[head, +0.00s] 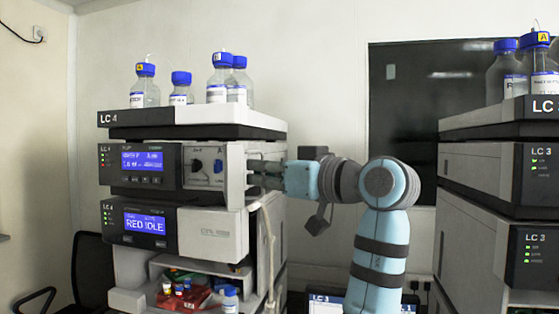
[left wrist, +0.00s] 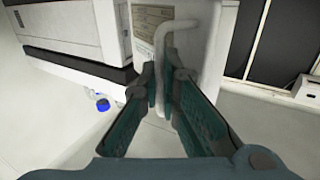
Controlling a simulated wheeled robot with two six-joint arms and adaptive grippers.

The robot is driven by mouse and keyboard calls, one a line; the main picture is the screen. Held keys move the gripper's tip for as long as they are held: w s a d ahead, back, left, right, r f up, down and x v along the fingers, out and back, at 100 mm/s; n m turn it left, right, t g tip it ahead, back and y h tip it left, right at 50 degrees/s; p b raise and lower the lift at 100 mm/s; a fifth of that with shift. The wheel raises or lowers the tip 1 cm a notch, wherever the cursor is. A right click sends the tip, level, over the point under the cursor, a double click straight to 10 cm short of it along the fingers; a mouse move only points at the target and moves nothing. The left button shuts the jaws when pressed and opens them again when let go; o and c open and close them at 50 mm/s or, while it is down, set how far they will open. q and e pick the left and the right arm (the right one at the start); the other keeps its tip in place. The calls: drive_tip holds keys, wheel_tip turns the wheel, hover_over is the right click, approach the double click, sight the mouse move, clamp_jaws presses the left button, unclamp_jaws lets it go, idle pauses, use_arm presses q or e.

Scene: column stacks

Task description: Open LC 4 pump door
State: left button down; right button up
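The LC 4 stack stands left of centre in the head view. Its upper module, the pump (head: 142,165), has a lit blue display. The pump door (head: 235,175) stands swung out from the front, seen nearly edge-on. A dark round fitting and a panel show in the bay (head: 205,166) left of it. My left gripper (head: 258,174) is right beside the door on its right side, pointing left. My right gripper is not in view.
Blue-capped bottles (head: 219,90) stand on top of the stack. A lower module (head: 147,225) reads RED IDLE. An open tray with small bottles (head: 190,288) is beneath. A tube (head: 268,250) hangs below my gripper. The LC 3 stack (head: 500,180) stands at right.

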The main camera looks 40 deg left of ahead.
use_arm(q)
drive_tip(key=shift+w+r+g, duration=0.1)
drive_tip(key=shift+w+g, duration=0.1)
drive_tip(key=shift+g, duration=0.2)
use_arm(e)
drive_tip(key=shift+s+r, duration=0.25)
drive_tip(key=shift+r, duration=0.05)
use_arm(q)
drive_tip(key=c, duration=2.1)
unclamp_jaws()
drive_tip(key=shift+s, duration=0.1)
drive_tip(key=shift+o, duration=0.2)
drive_tip(key=shift+d, duration=0.15)
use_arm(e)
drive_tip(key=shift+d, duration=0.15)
